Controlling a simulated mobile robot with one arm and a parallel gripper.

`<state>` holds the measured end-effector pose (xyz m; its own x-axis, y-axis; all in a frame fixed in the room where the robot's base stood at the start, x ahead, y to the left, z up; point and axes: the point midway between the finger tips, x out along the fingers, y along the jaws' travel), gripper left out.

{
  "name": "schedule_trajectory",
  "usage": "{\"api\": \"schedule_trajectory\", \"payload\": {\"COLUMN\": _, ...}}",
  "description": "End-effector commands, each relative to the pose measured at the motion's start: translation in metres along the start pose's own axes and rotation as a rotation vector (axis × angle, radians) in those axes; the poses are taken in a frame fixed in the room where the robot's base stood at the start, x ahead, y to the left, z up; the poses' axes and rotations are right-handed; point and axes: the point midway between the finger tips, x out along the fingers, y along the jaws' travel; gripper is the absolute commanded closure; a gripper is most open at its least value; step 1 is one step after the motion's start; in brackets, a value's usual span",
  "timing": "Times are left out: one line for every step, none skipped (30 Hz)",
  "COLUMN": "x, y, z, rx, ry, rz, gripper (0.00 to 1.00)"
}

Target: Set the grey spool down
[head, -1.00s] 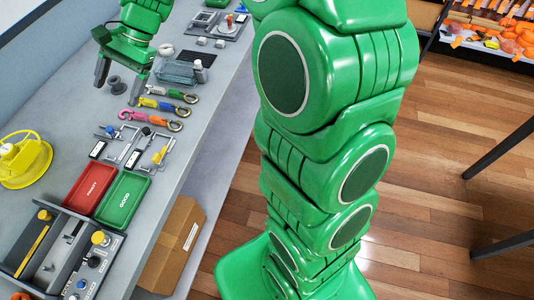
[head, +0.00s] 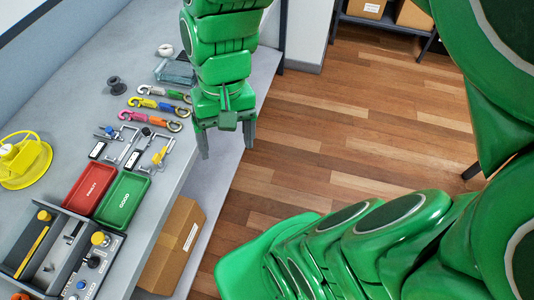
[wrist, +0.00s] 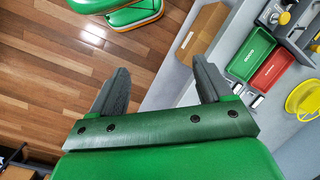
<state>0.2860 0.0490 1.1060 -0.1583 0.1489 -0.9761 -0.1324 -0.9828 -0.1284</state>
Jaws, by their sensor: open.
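The grey spool (head: 116,86) stands on the grey bench (head: 90,125), left of the colored hooks and near the back wall. Nothing holds it. My gripper (head: 222,143) is open and empty, out past the bench's front edge, above the lower shelf and floor. Its two fingers also show spread apart in the wrist view (wrist: 160,92), with nothing between them. The spool is not visible in the wrist view.
Several hooks with colored straps (head: 155,106), metal clamps (head: 130,142), a red tray (head: 90,189), a green tray (head: 123,200) and a yellow reel (head: 24,160) lie on the bench. A cardboard box (head: 172,247) sits below on the shelf. A glass-like container (head: 175,72) is behind the hooks.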

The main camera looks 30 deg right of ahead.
Motion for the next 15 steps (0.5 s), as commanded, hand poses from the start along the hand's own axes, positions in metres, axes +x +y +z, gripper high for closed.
{"api": "schedule_trajectory", "payload": {"x": 0.002, "y": 0.01, "z": 0.011, "rx": -0.018, "ry": 0.007, "rz": 0.025, "gripper": 0.21}}
{"api": "schedule_trajectory", "payload": {"x": 0.003, "y": 0.016, "z": 0.017, "rx": -0.029, "ry": 0.009, "rz": 0.041, "gripper": 0.21}}
{"api": "schedule_trajectory", "payload": {"x": 0.004, "y": 0.024, "z": 0.023, "rx": -0.043, "ry": 0.013, "rz": 0.061, "gripper": 0.21}}
{"api": "schedule_trajectory", "payload": {"x": 0.005, "y": 0.029, "z": 0.028, "rx": -0.051, "ry": 0.016, "rz": 0.076, "gripper": 0.21}}
{"api": "schedule_trajectory", "payload": {"x": 0.006, "y": 0.035, "z": 0.033, "rx": -0.06, "ry": 0.018, "rz": 0.089, "gripper": 0.21}}
{"api": "schedule_trajectory", "payload": {"x": 0.007, "y": 0.041, "z": 0.039, "rx": -0.07, "ry": 0.019, "rz": 0.104, "gripper": 0.21}}
{"api": "schedule_trajectory", "payload": {"x": 0.008, "y": 0.045, "z": 0.043, "rx": -0.077, "ry": 0.018, "rz": 0.115, "gripper": 0.21}}
{"api": "schedule_trajectory", "payload": {"x": 0.009, "y": 0.048, "z": 0.046, "rx": -0.083, "ry": 0.017, "rz": 0.123, "gripper": 0.21}}
{"api": "schedule_trajectory", "payload": {"x": 0.01, "y": 0.051, "z": 0.05, "rx": -0.091, "ry": 0.017, "rz": 0.132, "gripper": 0.21}}
{"api": "schedule_trajectory", "payload": {"x": 0.011, "y": 0.054, "z": 0.052, "rx": -0.095, "ry": 0.017, "rz": 0.138, "gripper": 0.21}}
{"api": "schedule_trajectory", "payload": {"x": 0.011, "y": 0.056, "z": 0.053, "rx": -0.099, "ry": 0.017, "rz": 0.143, "gripper": 0.21}}
{"api": "schedule_trajectory", "payload": {"x": 0.011, "y": 0.058, "z": 0.055, "rx": -0.103, "ry": 0.018, "rz": 0.148, "gripper": 0.21}}
{"api": "schedule_trajectory", "payload": {"x": 0.012, "y": 0.059, "z": 0.056, "rx": -0.105, "ry": 0.018, "rz": 0.15, "gripper": 0.21}}
{"api": "schedule_trajectory", "payload": {"x": 0.012, "y": 0.059, "z": 0.057, "rx": -0.107, "ry": 0.018, "rz": 0.152, "gripper": 0.21}}
{"api": "schedule_trajectory", "payload": {"x": 0.012, "y": 0.06, "z": 0.057, "rx": -0.108, "ry": 0.018, "rz": 0.153, "gripper": 0.21}}
